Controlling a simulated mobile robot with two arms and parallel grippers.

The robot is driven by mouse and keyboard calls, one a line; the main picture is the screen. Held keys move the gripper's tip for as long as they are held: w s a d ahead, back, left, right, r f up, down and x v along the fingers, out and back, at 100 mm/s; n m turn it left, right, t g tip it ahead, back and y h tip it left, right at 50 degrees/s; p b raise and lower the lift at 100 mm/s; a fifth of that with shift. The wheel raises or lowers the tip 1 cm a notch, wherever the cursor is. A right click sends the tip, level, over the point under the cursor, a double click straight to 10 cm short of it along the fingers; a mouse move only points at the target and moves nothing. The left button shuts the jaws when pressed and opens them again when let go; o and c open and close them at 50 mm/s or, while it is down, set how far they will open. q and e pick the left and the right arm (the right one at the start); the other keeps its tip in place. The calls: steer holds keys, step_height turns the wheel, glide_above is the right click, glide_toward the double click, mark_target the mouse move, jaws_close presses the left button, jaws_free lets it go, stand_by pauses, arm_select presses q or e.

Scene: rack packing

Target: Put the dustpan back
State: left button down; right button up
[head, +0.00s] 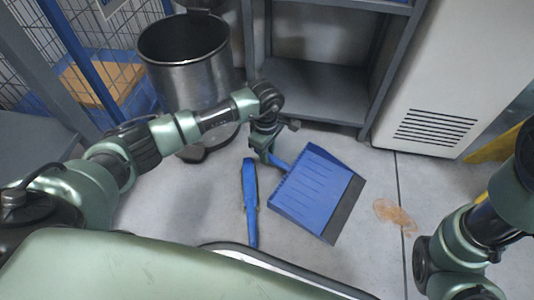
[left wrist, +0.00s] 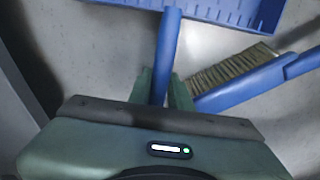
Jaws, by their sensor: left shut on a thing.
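The blue dustpan (head: 315,188) has a dark front lip and is at or just above the floor; I cannot tell whether it touches. My left gripper (head: 268,155) is shut on its handle. In the left wrist view the handle (left wrist: 168,45) runs between the fingers (left wrist: 160,88), and part of the pan (left wrist: 215,10) shows at the top. A blue hand brush (head: 250,200) is on the floor just left of the dustpan. Its bristles (left wrist: 232,68) show in the left wrist view, right of the handle. My right arm is at the lower right, its gripper out of view.
A metal bin (head: 188,75) stands behind my left arm. A grey shelf rack (head: 315,92) is at the back, beside a white vented cabinet (head: 435,75). A brown stain (head: 394,214) marks the floor right of the dustpan. A wire cage (head: 100,50) is at the left.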

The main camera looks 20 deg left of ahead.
arm_select(q)
steer(key=c, duration=1.3)
jaws_free()
step_height(320, 180, up, 12)
steer(key=p, duration=0.9)
steer(key=shift+a, duration=0.15)
